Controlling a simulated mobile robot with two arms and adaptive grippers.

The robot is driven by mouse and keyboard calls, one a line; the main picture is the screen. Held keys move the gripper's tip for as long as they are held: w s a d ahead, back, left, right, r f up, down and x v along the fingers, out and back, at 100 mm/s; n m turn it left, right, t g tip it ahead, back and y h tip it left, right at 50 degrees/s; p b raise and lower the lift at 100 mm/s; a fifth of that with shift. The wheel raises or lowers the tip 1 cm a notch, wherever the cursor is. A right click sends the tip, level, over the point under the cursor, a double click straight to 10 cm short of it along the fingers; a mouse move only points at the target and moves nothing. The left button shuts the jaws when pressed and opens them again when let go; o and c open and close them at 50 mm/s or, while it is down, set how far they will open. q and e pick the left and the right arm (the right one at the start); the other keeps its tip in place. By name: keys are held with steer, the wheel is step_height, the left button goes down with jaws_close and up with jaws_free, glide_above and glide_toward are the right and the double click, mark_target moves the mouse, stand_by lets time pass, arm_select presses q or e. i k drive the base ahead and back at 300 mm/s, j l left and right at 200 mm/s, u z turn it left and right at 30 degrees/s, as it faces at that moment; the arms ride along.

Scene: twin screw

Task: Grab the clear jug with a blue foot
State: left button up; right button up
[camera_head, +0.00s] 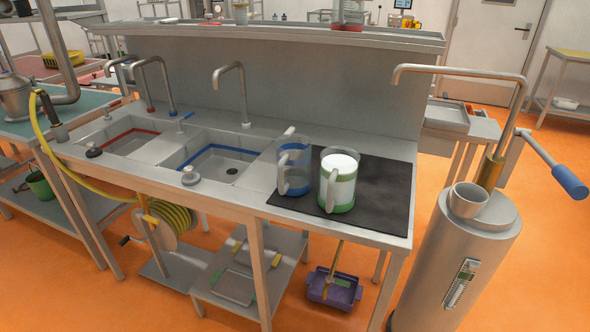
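The clear jug with blue on it (298,172) stands upright on the black mat (385,190) at the right end of the sink counter. It is see-through, with a pale handle on its left front side. Just right of it stands a second jug (340,182) with white contents and a green foot. The two jugs are close together; I cannot tell whether they touch. Neither of my grippers is in view.
Two sink basins with taps lie left of the jugs, one edged red (130,132) and one edged blue (215,155). A raised back panel (300,80) stands behind. A grey cylinder with a spout and blue-gripped lever (465,240) stands at the right. The mat's right part is clear.

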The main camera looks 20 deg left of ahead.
mark_target(290, 170)
steer(key=i+l, duration=0.25)
steer(key=i, duration=0.15)
steer(key=i+l, duration=0.25)
steer(key=i, duration=0.15)
